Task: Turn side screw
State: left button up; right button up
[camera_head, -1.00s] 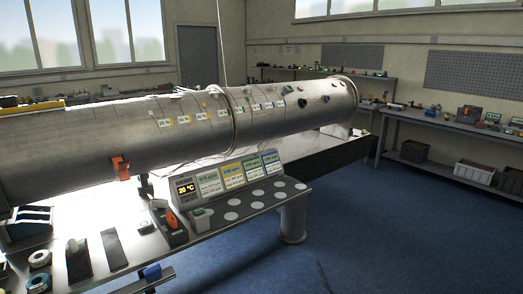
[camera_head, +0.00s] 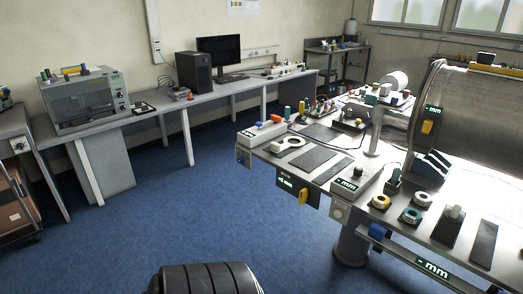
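No part that I can name for sure as the side screw stands out. A yellow knob (camera_head: 303,197) sits beside a small lit display (camera_head: 285,183) on the near side of the pipe table (camera_head: 324,175). Another yellow knob (camera_head: 428,127) sits under a display on the end of the large metal pipe (camera_head: 480,112) at the right edge. A box with a lit "mm" display (camera_head: 347,184) stands at the table's front edge, and a similar display (camera_head: 433,268) is lower right. Neither of my grippers is in view.
Blue floor (camera_head: 215,190) is open between the pipe table and the long wall desk (camera_head: 215,92) with a monitor (camera_head: 219,55). A grey box-shaped device (camera_head: 85,100) stands at left. Rings and dark pads lie on the pipe table. A dark ribbed form cuts into the bottom edge.

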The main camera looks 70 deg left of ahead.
aim_at(304, 194)
jog(key=u, duration=1.95)
